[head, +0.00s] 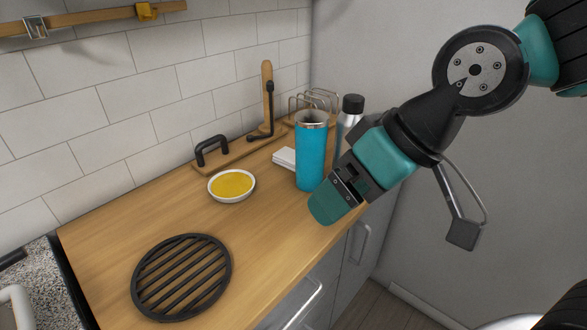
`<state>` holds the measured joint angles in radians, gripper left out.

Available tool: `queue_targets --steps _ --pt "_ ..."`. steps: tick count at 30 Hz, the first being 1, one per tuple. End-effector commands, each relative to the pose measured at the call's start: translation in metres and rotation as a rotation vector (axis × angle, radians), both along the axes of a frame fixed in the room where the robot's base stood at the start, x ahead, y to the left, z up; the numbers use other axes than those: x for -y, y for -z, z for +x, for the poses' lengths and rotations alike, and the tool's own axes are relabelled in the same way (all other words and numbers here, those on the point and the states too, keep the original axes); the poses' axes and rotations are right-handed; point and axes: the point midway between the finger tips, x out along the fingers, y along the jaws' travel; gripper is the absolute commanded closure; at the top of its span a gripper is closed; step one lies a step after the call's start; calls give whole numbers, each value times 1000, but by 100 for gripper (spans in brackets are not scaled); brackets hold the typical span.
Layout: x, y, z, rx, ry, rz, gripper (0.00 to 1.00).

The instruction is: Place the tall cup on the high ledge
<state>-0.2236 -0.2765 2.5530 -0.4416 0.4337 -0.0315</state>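The tall cup (311,157) is a blue tumbler with a metal rim. It stands upright on the wooden counter, near the counter's right end. My gripper (335,204) has a teal fingertip and is just right of and in front of the cup's lower part. I cannot tell whether it touches the cup or how far apart its fingers are. The high ledge (95,19) is a narrow wooden shelf on the tiled wall at the upper left, only partly in view.
A silver bottle (350,118) with a black cap and a wire rack (316,99) stand behind the cup. A wooden stand (267,95), a bowl of yellow food (232,185) and a black round grate (182,277) are to the left. Clips (35,27) sit on the ledge.

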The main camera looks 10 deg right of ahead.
Motion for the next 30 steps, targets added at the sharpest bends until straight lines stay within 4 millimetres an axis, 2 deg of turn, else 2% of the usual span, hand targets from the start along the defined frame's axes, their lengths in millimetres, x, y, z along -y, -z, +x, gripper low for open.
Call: queue_targets --steps 1,3,9,12,16,21,30 --pt "1 40 19 73 43 33 8" --pt "4 62 47 194 106 81 8" --pt "30 104 116 565 281 179 8" --pt "48 116 140 738 357 204 8" --pt "70 123 158 922 431 219 8" --pt "86 121 167 1056 481 225 8" --pt "84 109 183 1080 479 227 8"
